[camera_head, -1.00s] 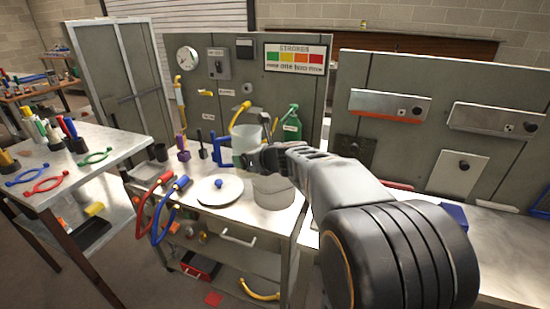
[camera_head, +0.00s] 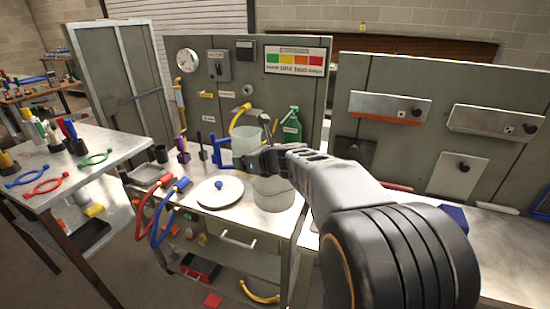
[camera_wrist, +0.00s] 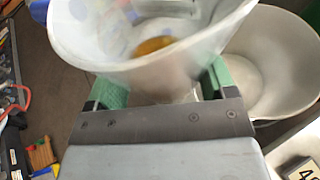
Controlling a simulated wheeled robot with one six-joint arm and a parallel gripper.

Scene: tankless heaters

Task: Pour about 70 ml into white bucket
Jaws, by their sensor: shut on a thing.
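My gripper (camera_wrist: 160,95) is shut on a translucent jug (camera_wrist: 120,55), which also shows in the head view (camera_head: 245,143). The jug has a blue handle (camera_head: 220,152) on its left side. An amber patch shows low inside the jug in the wrist view; I cannot tell how much liquid it holds. The white bucket (camera_head: 274,196) stands on the metal cart below and to the right of the jug. Its open mouth and inside show in the wrist view (camera_wrist: 270,65), beside the jug. My wrist partly hides the bucket's rim in the head view. No stream is visible between them.
A white lid (camera_head: 230,193) with a blue knob lies left of the bucket. Red and blue hoses (camera_head: 155,215) hang at the cart's left edge. A green bottle (camera_head: 292,127) and a grey panel stand behind. A side table (camera_head: 110,140) stands left.

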